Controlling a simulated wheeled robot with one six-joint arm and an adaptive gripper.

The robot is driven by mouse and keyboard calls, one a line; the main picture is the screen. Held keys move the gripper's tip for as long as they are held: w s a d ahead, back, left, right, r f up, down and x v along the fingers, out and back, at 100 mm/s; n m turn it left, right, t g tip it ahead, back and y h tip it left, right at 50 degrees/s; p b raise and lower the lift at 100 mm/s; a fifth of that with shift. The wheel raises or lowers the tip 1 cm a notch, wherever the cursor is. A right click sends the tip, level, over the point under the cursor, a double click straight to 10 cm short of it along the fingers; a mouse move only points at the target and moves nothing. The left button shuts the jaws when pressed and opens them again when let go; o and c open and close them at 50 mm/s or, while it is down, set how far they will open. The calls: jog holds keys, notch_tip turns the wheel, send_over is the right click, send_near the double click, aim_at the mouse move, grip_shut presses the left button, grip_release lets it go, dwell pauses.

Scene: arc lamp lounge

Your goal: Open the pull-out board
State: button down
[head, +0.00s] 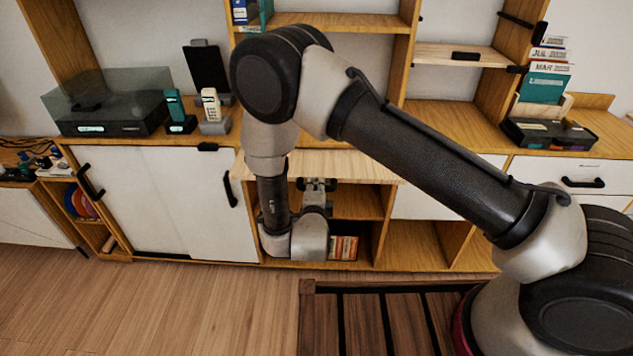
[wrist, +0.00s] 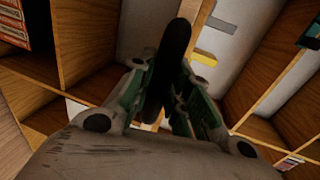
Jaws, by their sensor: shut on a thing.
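The pull-out board (head: 345,166) is a pale wooden slab at counter height in the head view. It appears to stick out past the counter front, above open shelves. My gripper (head: 318,184) is at its front edge, with the wrist hanging below. In the wrist view my gripper (wrist: 168,95) is shut on a black bar handle (wrist: 173,55), which runs between the two fingers. Where the handle joins the board cannot be seen clearly.
White sliding doors (head: 165,200) with black handles are left of the board. Open shelves with books (head: 344,247) lie below it. A slatted wooden table (head: 345,325) stands in front, near my arm. Clear wooden floor (head: 190,310) is at the front left.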

jog(key=f+v, duration=0.1)
jog(key=v, duration=0.5)
jog(key=shift+s, duration=0.4)
jog(key=shift+f, duration=0.1)
jog(key=c, duration=1.3)
grip_release()
